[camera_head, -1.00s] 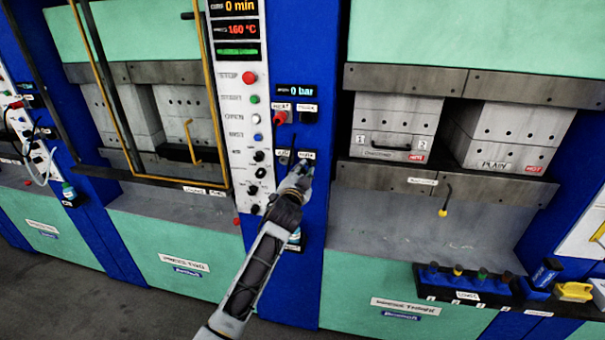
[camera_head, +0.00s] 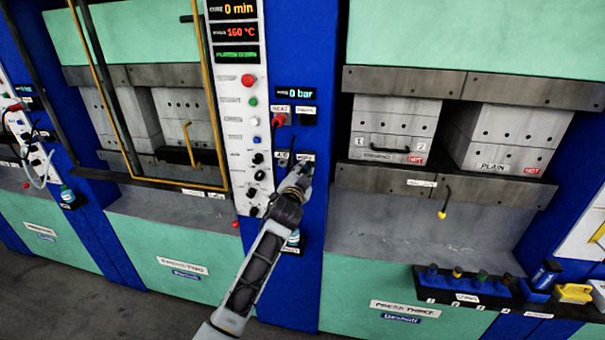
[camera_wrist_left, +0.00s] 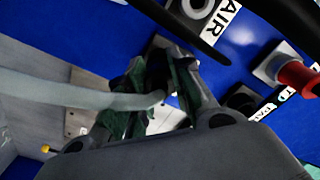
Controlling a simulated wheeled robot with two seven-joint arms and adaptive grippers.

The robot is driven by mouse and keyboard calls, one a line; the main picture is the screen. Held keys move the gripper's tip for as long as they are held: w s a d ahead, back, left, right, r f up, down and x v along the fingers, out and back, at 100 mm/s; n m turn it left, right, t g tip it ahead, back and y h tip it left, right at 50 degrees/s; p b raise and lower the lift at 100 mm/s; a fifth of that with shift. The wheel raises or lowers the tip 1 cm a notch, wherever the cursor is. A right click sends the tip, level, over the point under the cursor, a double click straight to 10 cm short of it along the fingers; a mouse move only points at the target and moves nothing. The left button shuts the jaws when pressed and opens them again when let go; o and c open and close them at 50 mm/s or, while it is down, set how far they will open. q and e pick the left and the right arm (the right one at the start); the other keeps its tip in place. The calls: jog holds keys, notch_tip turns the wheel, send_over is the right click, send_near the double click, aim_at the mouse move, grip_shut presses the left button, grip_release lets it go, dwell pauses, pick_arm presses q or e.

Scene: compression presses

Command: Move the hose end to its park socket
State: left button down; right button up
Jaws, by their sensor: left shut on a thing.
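My left gripper (camera_head: 301,178) is at the blue post between two presses, just below the lower pair of small labels. In the left wrist view, its fingers (camera_wrist_left: 165,82) are shut on the end of a pale grey hose (camera_wrist_left: 85,92). The hose runs off to the left. The hose end itself is mostly hidden between the fingers. A socket marked AIR (camera_wrist_left: 197,8) lies above the fingers and a dark round socket (camera_wrist_left: 240,100) lies to their right, by a partly cut label. I cannot tell whether the hose end touches a socket. My right gripper is out of view.
A red plug (camera_head: 279,119) sits under the HEAT label, above my gripper. A white button panel (camera_head: 240,125) stands to the left. A yellow-tipped hook (camera_head: 443,213) hangs at the right press. A dark tool rack (camera_head: 465,290) is at lower right.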

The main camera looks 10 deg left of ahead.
pick_arm(q)
jog(key=shift+w, duration=0.25)
jog(key=c, duration=1.2)
grip_release()
jog(key=shift+s, duration=0.1)
jog(key=s, duration=1.1)
jog(key=shift+s+a, duration=0.2)
jog(key=shift+s, duration=0.15)
